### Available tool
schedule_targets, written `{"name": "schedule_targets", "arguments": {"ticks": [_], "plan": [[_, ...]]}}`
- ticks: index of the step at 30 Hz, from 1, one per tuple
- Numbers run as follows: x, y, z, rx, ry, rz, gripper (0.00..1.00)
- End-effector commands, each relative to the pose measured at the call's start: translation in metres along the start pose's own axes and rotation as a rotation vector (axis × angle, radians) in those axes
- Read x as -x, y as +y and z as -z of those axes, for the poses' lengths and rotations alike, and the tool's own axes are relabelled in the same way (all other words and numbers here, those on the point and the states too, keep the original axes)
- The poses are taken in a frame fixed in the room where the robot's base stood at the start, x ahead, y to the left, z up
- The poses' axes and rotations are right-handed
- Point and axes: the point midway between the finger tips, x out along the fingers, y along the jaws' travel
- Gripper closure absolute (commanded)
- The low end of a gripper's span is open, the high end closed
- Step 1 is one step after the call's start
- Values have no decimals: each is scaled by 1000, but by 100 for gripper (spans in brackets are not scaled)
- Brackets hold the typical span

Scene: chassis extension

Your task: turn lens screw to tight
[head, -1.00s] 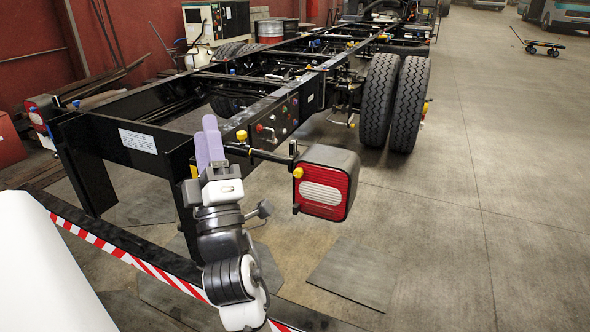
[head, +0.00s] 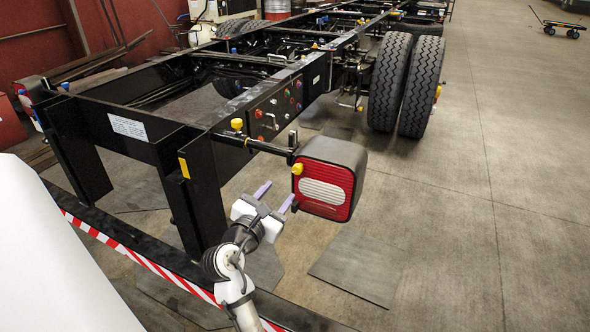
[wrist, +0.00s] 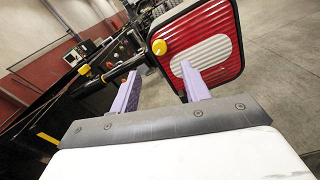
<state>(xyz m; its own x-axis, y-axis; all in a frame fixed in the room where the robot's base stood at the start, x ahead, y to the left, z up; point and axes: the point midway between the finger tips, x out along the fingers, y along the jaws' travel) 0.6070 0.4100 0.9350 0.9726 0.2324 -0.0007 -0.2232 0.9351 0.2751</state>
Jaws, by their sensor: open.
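The tail lamp (head: 328,178) is a dark box with a red and white ribbed lens, on a black arm at the chassis corner. A yellow knob (head: 297,169), which appears to be the lens screw, sits at the lens's upper left. My gripper (head: 278,191) is open and empty, below and left of the lamp. In the wrist view, the yellow knob (wrist: 159,47) shows just beyond and between my purple fingertips (wrist: 161,69), apart from them. The right finger overlaps the white part of the lens (wrist: 204,47) in that view. The knob's tightness cannot be told.
A red-white striped bar (head: 140,258) runs in front. Double tyres (head: 405,85) stand behind the lamp.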

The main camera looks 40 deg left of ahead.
Motion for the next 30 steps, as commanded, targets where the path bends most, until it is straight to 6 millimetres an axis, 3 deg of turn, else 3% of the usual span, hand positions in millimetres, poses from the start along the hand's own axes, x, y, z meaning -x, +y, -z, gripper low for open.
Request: {"name": "schedule_targets", "arguments": {"ticks": [9, 15, 28, 30], "plan": [[-69, 1, -3, -1, -1, 0, 54], [-95, 1, -2, -3, -1, -2, 54], [-105, 1, -1, -4, 0, -3, 54], [-105, 1, -1, -4, 0, -3, 63]]}}
